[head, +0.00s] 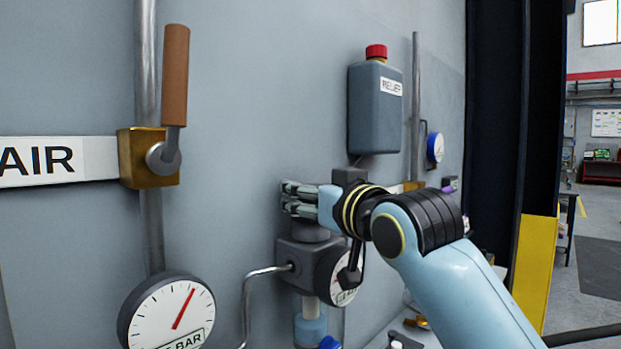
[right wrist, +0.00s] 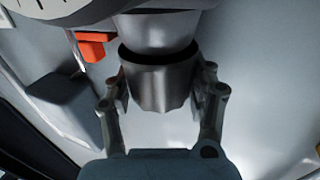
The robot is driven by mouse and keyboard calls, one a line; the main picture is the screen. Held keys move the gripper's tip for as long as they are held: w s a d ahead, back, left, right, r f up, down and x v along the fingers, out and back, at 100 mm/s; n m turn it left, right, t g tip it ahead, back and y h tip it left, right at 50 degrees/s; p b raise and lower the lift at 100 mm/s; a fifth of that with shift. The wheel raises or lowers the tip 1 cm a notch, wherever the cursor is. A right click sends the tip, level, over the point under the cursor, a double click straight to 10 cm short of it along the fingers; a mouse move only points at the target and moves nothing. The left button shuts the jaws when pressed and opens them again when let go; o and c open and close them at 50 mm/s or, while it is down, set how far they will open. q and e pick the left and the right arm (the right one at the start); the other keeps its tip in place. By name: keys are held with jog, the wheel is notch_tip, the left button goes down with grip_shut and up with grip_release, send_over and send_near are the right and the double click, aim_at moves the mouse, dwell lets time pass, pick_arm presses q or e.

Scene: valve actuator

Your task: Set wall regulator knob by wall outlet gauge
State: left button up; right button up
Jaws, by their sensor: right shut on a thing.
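The wall regulator (head: 297,262) is a grey block on the wall with its grey knob (head: 308,232) on top, partly hidden by my right gripper. My right gripper (head: 288,198) is shut on the knob; in the right wrist view the fingers (right wrist: 163,88) stand on both sides of the metallic grey knob (right wrist: 160,80). The outlet gauge (head: 345,297) is a dark-rimmed round gauge on the regulator's right side. It is seen at an angle and partly covered by my wrist, so its reading cannot be told. My left gripper is not in view.
A larger gauge (head: 172,315) with a red needle hangs lower left, under a brass valve (head: 148,157) with a brown handle. A thin pipe (head: 249,300) runs to the regulator. A grey bottle (head: 375,108) with a red cap sits above right. Open floor lies far right.

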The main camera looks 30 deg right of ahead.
jog(key=shift+m+h, duration=0.7)
jog(key=shift+h, duration=0.7)
jog(key=shift+f, duration=0.1)
jog(key=o, duration=1.2)
jog(key=shift+c, duration=0.2)
notch_tip(320, 180, up, 10)
jog(key=shift+r, duration=0.1)
